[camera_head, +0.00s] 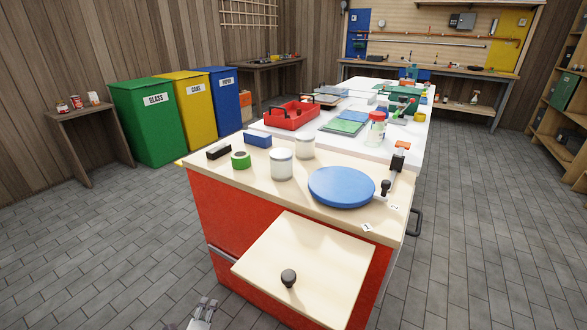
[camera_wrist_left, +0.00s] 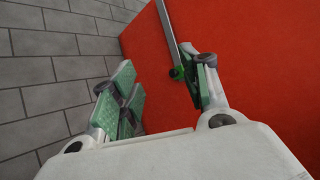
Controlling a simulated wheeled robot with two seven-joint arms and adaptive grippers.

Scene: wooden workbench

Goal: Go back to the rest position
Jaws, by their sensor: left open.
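My left gripper (camera_head: 203,307) shows at the bottom edge of the head view, low over the grey floor and left of the red workbench (camera_head: 215,215). In the left wrist view its two fingers (camera_wrist_left: 160,92) are apart, with nothing between them. Behind the fingers are the bench's red side (camera_wrist_left: 265,60) and the floor tiles (camera_wrist_left: 50,75). I cannot tell how close the fingertips are to the red side. My right gripper is in neither view.
A pale panel with a dark knob (camera_head: 288,278) juts out from the bench front, right of my left gripper. Floor at the left (camera_head: 100,240) is clear.

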